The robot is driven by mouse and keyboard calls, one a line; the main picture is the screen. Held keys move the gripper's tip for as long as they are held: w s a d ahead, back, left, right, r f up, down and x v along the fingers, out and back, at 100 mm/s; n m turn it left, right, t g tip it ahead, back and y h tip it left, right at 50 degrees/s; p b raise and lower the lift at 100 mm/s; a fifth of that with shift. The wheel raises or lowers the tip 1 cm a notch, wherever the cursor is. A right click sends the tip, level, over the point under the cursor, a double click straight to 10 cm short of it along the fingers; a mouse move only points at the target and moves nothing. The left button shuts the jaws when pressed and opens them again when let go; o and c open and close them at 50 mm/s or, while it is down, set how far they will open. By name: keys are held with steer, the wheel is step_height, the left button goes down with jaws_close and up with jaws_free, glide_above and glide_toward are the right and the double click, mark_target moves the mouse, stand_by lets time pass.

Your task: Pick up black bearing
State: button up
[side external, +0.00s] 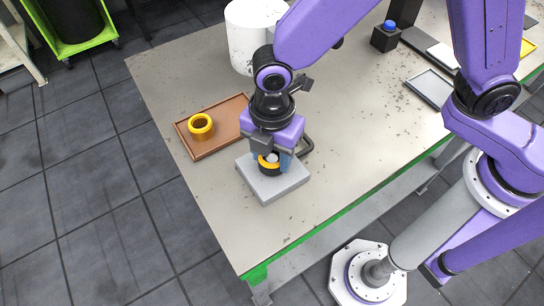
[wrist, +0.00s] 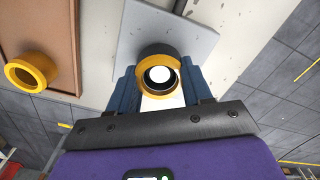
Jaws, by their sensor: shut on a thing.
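The black bearing (wrist: 160,50) is a ring with a black part and a yellow-gold part. It sits between my gripper's blue fingers over the grey plate. In the side view the black bearing (side external: 269,171) is partly hidden by my gripper. The pale round top of a post (wrist: 160,74) shows inside the ring, so the ring appears to be around it. My gripper (wrist: 159,84) is shut on the bearing, one finger on each side. In the side view my gripper (side external: 273,163) points down at the grey plate (side external: 285,185). Whether the bearing touches the plate is hidden.
A yellow bearing (side external: 200,127) lies on a brown tray (side external: 222,118) left of the plate. A white cylinder (side external: 247,40) stands at the back. A dark handle-like bar (side external: 306,146) is beside the plate. A grey tray (side external: 430,88) lies to the right. The table's front left is clear.

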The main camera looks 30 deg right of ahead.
steer(key=shift+r, duration=0.85)
steer(key=s+d+r, duration=0.9)
steer(key=d+r, duration=0.1)
steer(key=r, duration=0.1)
steer(key=shift+d+r, duration=0.15)
steer(key=shift+d, duration=0.2)
